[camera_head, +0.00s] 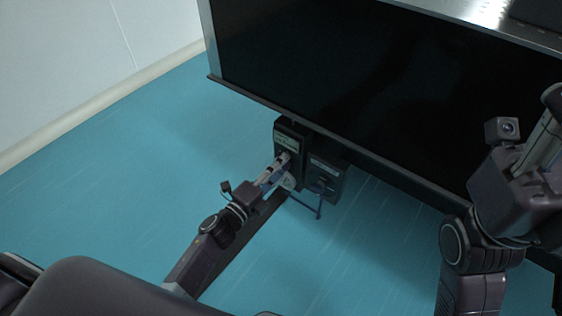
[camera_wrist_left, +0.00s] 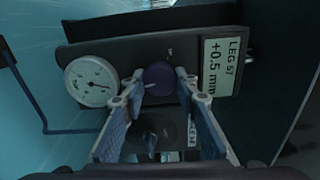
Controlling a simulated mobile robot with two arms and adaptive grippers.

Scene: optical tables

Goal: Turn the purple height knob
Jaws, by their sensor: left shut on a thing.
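The purple height knob (camera_wrist_left: 159,78) is a round knob with a pale mark on the dark leg unit, in the left wrist view. My left gripper (camera_wrist_left: 161,82) has its two fingertips on either side of the knob and is shut on it. In the head view the left gripper (camera_head: 279,168) reaches the dark leg unit (camera_head: 291,137) below the table, and the knob is hidden there. A label (camera_wrist_left: 220,66) beside the knob reads "LEG S7 +0.5 mm".
A white dial gauge (camera_wrist_left: 91,81) sits left of the knob. A second dark knob (camera_wrist_left: 152,134) is below it, between the fingers. A second dark box (camera_head: 326,176) and a thin bent rod (camera_head: 318,206) are close by. The large table (camera_head: 330,70) overhangs; the blue floor (camera_head: 130,160) is clear.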

